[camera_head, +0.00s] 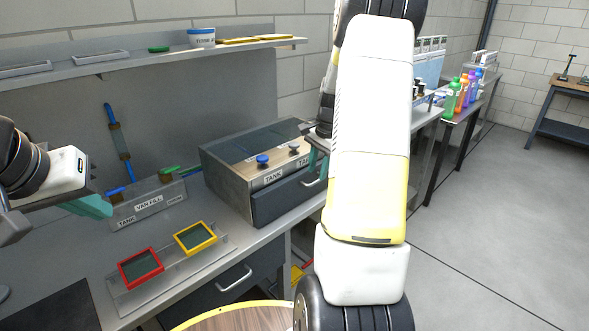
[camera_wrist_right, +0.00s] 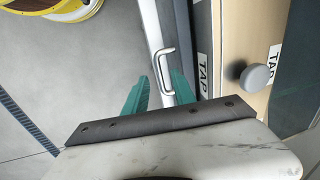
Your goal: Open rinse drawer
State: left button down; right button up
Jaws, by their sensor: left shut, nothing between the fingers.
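A grey box unit (camera_head: 222,178) stands on the bench, with a dark drawer front (camera_head: 284,198) low on its front side. The drawer's metal handle (camera_head: 312,183) also shows in the right wrist view (camera_wrist_right: 164,72). My right gripper (camera_head: 317,158) is at the unit's right front corner, partly hidden by my arm. In the right wrist view its teal fingers (camera_wrist_right: 160,98) are apart, with the handle at their tips; contact cannot be told. My left gripper (camera_head: 95,206) is shut and empty over the bench's left side.
A second drawer (camera_head: 236,279) with a handle is under the bench. Blue and grey knobs (camera_head: 263,160) stand up from the unit. A red frame (camera_head: 141,268) and a yellow frame (camera_head: 195,238) lie on the bench. Open floor (camera_head: 480,240) lies to the right.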

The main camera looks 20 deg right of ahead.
aim_at(316, 183)
jog(key=shift+w+f, duration=0.2)
jog(key=shift+f, duration=1.35)
grip_shut()
